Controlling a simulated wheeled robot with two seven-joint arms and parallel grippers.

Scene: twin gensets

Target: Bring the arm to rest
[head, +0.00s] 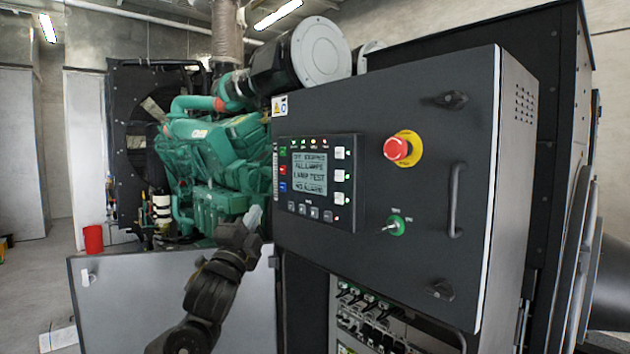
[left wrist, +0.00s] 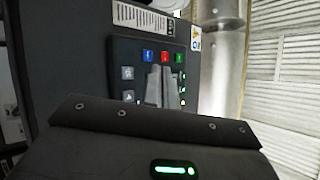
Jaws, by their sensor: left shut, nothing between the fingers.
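My left arm comes up from the bottom of the head view. Its gripper (head: 253,217) is raised in front of the left edge of the dark control cabinet (head: 440,120), below and left of the control panel (head: 318,180). The fingers are shut with nothing between them. In the left wrist view the fingers (left wrist: 163,88) stand together in front of the same panel, covering part of it. Whether they touch the panel cannot be told. The panel's screen is lit with several lines of text in the head view. My right gripper is not in view.
The cabinet carries a red emergency stop button (head: 396,148), a green key switch (head: 396,226) and a door handle (head: 456,200). A green engine (head: 215,150) stands behind, at left. A low grey panel (head: 130,300) stands behind my arm. Open floor shows at far left.

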